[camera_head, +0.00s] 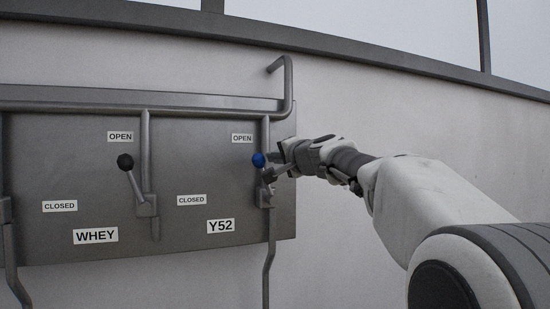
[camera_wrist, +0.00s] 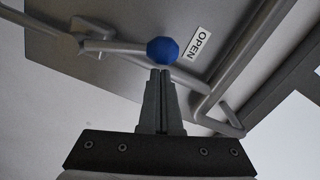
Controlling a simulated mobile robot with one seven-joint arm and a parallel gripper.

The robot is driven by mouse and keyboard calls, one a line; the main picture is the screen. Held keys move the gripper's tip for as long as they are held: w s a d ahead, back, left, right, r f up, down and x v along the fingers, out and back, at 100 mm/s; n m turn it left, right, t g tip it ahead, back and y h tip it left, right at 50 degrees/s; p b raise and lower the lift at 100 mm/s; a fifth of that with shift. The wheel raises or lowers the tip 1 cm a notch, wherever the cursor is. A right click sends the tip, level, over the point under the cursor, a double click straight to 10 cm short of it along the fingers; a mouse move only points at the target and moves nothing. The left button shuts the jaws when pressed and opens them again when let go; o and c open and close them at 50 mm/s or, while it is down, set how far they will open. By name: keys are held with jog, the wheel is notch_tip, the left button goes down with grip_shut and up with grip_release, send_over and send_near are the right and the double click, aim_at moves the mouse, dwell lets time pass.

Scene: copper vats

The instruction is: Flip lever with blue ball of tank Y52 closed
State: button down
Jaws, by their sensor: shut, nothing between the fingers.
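The lever with the blue ball (camera_head: 258,160) stands near upright at the right of the panel, its ball just below the OPEN label (camera_head: 242,138). The Y52 label (camera_head: 221,226) and a CLOSED label (camera_head: 192,200) are lower left of it. My gripper (camera_head: 271,160) is at the right of the ball. In the wrist view the blue ball (camera_wrist: 162,50) sits right ahead of the tips of my gripper (camera_wrist: 160,72), and the fingers are together with nothing between them. I cannot tell whether the tips touch the ball. The lever rod (camera_wrist: 110,46) runs left from it.
A second lever with a black ball (camera_head: 125,162) is at the left above the WHEY label (camera_head: 96,236). Pipes (camera_head: 146,150) run along and down the grey panel (camera_head: 190,160). A bent pipe (camera_head: 289,85) rises above my gripper. Space left of the blue ball is clear.

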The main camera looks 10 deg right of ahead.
aim_at(259, 161)
jog(key=shift+a+f+n+b, duration=0.1)
jog(key=shift+a+n+b, duration=0.2)
jog(key=shift+a, duration=0.05)
jog(key=shift+s+a+n, duration=0.1)
jog(key=shift+a+n, duration=0.15)
jog(key=shift+n, duration=0.05)
jog(key=shift+s+a+f+n+b, duration=0.15)
jog(key=shift+a+f+n+b, duration=0.05)
jog(key=shift+a+n+b, duration=0.3)
jog(key=shift+s+a+f+n+b, duration=0.1)
jog(key=shift+a+f+n+b, duration=0.1)
jog(key=shift+a+n+b, duration=0.25)
jog(key=s+a+f+n+h+b, duration=0.1)
jog(key=a+f+n+b, duration=0.5)
jog(key=n+b, duration=0.3)
jog(key=shift+a+f+n+b, duration=0.35)
jog(key=shift+f+n, duration=0.4)
jog(key=shift+f, duration=0.15)
jog(key=shift+s, duration=0.15)
jog(key=s+d+r, duration=0.2)
jog(key=s+r, duration=0.2)
jog(key=s, duration=0.6)
jog(key=shift+s+r+b, duration=0.25)
jog(key=shift+s+b, duration=0.05)
jog(key=shift+b, duration=0.05)
